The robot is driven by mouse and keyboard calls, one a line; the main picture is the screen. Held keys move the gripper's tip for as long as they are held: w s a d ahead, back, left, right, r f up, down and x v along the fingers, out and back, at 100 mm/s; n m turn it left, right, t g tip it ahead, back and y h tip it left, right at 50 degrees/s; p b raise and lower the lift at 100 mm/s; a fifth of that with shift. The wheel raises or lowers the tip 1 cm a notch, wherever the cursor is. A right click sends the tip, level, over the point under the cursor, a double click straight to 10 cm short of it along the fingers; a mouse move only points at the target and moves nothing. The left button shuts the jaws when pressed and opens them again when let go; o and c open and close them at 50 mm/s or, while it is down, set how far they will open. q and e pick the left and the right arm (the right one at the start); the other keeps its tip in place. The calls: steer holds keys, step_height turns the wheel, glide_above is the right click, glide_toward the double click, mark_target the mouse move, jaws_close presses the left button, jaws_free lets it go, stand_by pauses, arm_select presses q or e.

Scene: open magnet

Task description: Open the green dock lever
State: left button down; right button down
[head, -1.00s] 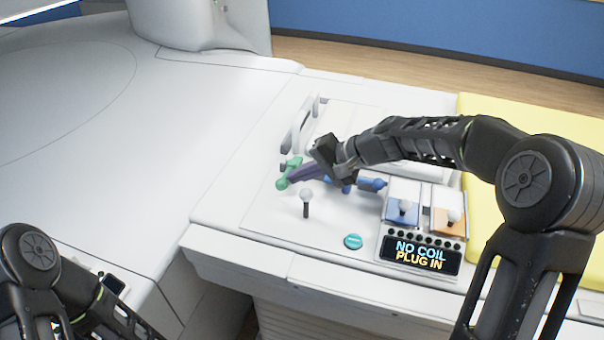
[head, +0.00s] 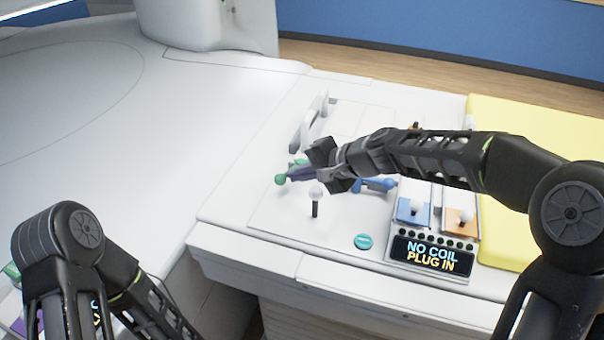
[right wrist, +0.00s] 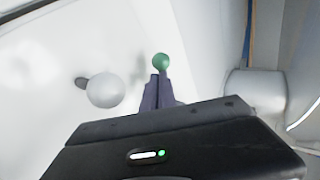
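The green dock lever (head: 280,179) has a round green knob and lies low on the white dock panel, left of the blue lever (head: 375,184). My right gripper (head: 291,176) reaches in from the right, with its dark purple fingers close together and their tips at the green knob. In the right wrist view the green knob (right wrist: 162,61) sits just beyond the fingertips (right wrist: 160,77). The fingers look shut, with no clear grip on the lever. They hide part of its shaft. My left gripper is out of view; only my left arm shows at the bottom left.
A white-knobbed stick (head: 316,194) stands close in front of the right fingers. It also shows in the right wrist view (right wrist: 105,90). A control box (head: 432,252) reads "NO COIL PLUG IN". A teal button (head: 364,241) and grey handle (head: 305,130) are nearby.

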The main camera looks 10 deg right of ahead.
steer(key=shift+s+a, duration=0.1)
steer(key=v, duration=0.7)
steer(key=shift+d+r, duration=0.25)
steer(key=shift+d, duration=0.1)
steer(key=shift+s+d, duration=0.1)
